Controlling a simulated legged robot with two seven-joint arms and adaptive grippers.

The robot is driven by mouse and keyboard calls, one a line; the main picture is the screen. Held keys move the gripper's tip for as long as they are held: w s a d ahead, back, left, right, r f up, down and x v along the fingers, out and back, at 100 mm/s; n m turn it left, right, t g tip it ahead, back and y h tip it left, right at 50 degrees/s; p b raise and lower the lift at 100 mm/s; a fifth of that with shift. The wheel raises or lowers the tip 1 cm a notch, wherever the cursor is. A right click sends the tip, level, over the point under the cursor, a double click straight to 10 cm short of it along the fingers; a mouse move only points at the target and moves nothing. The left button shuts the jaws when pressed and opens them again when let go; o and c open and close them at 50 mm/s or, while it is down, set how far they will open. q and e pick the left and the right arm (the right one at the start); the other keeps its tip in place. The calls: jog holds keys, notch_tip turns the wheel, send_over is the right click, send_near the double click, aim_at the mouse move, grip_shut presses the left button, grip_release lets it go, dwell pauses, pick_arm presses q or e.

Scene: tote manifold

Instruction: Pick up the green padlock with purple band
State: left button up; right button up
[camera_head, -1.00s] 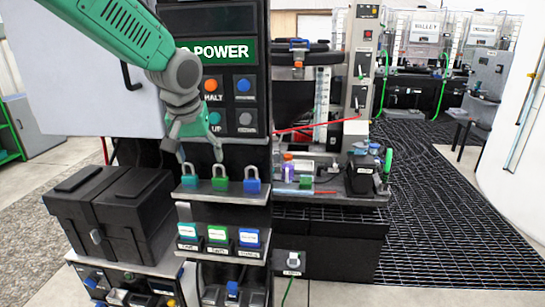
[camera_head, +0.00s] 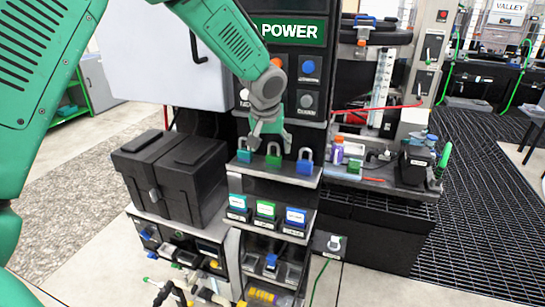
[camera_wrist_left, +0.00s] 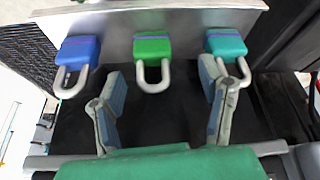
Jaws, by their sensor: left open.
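The green padlock (camera_head: 273,160) stands with its shackle up in the middle of a grey shelf, between a teal padlock (camera_head: 244,155) and a blue padlock (camera_head: 305,167). My left gripper (camera_head: 270,147) is just above the green padlock, open and empty. In the left wrist view its fingers (camera_wrist_left: 161,82) are spread on either side of the green padlock's shackle, the right one close to the teal padlock's shackle. My right gripper is not visible.
The shelf (camera_head: 275,175) sits on a black panel below the POWER sign (camera_head: 288,31). Several labelled blocks (camera_head: 265,209) stand on a lower shelf. A black case (camera_head: 170,172) is to the left. A bench with bottles (camera_head: 338,150) is to the right.

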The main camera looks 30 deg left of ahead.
pick_arm(q)
jog(key=shift+x, duration=0.8)
jog(key=shift+w+a+f, duration=0.1)
jog(key=shift+w+f, duration=0.15)
jog(key=shift+f, duration=0.1)
jog(key=shift+d, duration=0.6)
jog(key=shift+s+d+r, duration=0.1)
jog(key=shift+d+r, duration=0.05)
jog(key=shift+r, duration=0.15)
jog(key=c, duration=1.3)
jog(key=shift+a+f, duration=0.15)
jog(key=shift+a, duration=0.2)
jog(key=shift+s+a, duration=0.1)
jog(key=shift+s, duration=0.05)
